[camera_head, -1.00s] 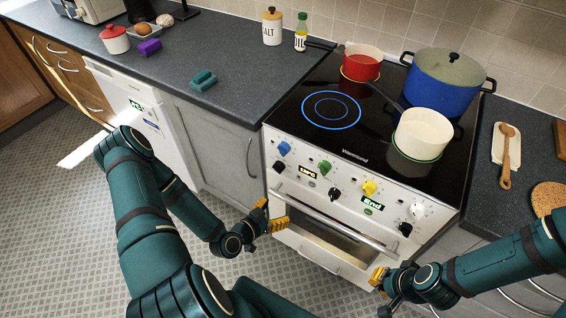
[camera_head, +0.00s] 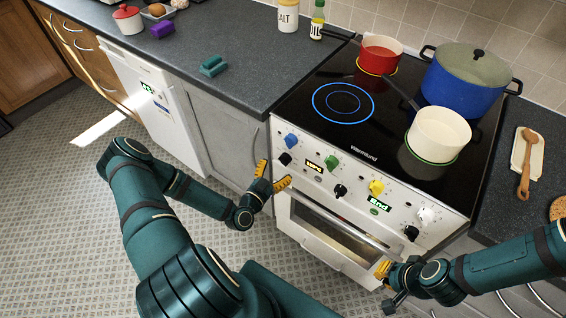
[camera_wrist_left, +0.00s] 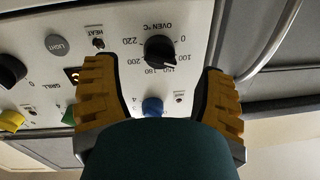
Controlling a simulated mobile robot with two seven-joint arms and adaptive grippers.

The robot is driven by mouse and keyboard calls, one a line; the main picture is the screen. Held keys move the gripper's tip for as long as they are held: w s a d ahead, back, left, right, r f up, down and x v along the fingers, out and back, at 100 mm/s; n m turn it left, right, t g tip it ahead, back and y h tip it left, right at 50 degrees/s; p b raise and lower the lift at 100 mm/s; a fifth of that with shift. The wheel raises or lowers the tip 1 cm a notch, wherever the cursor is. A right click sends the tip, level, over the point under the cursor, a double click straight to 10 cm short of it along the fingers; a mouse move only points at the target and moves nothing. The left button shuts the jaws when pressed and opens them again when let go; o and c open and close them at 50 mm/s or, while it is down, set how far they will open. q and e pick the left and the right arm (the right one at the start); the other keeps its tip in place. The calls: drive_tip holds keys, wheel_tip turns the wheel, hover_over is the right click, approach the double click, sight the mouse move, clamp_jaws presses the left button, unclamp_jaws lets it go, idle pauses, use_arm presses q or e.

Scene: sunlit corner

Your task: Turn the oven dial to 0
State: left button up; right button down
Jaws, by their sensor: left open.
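The oven dial (camera_wrist_left: 160,50) is a black knob on the white panel, marked "OVEN °C" with 0, 100, 150, 180, 200 and 220 around it. Its grip bar seems to lie towards 100, but the exact setting is unclear. In the head view the dial (camera_head: 285,159) sits below the blue knob (camera_head: 291,141). My left gripper (camera_head: 272,177) is open and empty, just below and left of the dial. In the left wrist view its fingers (camera_wrist_left: 158,78) spread to either side of the dial, apart from it. My right gripper (camera_head: 383,269) is by the lower right of the oven front; its opening is unclear.
The stove (camera_head: 322,226) has a handle bar across its door, below the knobs. A black knob (camera_head: 340,191), a green knob (camera_head: 331,162) and a yellow knob (camera_head: 376,187) stand further right. A red pan, a white pan and a blue pot stand on the hob.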

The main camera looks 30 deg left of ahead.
sight(283, 161)
use_arm(q)
drive_tip(key=shift+w, duration=2.3)
drive_tip(key=c, duration=1.2)
